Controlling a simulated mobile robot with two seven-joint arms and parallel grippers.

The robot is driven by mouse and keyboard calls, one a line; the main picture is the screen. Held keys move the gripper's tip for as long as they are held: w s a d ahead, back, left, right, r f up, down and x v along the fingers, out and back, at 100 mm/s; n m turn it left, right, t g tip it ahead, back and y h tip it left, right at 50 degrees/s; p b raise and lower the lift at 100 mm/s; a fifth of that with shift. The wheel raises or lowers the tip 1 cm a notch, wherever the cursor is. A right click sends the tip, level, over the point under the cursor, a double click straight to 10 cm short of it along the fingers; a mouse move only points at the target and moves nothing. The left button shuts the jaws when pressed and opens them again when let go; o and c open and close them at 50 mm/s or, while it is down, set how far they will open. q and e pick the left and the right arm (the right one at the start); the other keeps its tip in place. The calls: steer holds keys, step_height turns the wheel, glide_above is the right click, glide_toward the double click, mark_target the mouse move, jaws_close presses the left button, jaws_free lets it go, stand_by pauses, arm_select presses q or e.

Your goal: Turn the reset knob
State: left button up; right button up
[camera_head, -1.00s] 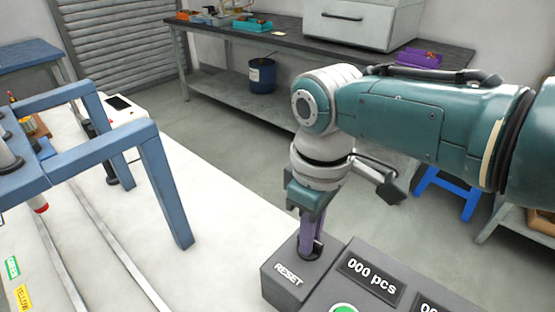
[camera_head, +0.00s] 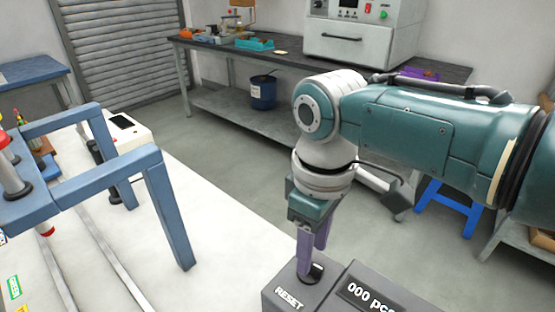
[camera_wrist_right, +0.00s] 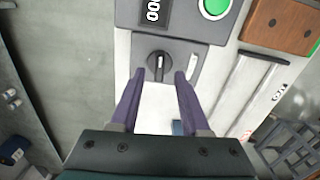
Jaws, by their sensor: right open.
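The reset knob (camera_wrist_right: 159,66) is a round black knob with a white line on its raised grip, on a dark grey panel. In the head view the knob (camera_head: 316,270) is partly hidden behind a finger, beside the white RESET label (camera_head: 289,298). My right gripper (camera_wrist_right: 159,78) is open, its two purple fingers on either side of the near part of the knob in the wrist view. In the head view my right gripper (camera_head: 311,262) points down at the knob. I cannot tell whether the fingers touch it. My left gripper is not in view.
A counter display (camera_head: 371,298) reading 000 pcs sits right of the knob, and a green button (camera_wrist_right: 215,6) is on the same panel. A blue frame (camera_head: 165,215) stands on the white table (camera_head: 215,235) to the left. The table between them is clear.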

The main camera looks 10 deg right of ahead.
step_height(320, 180, up, 7)
steer(key=p, duration=0.1)
stand_by(0.3)
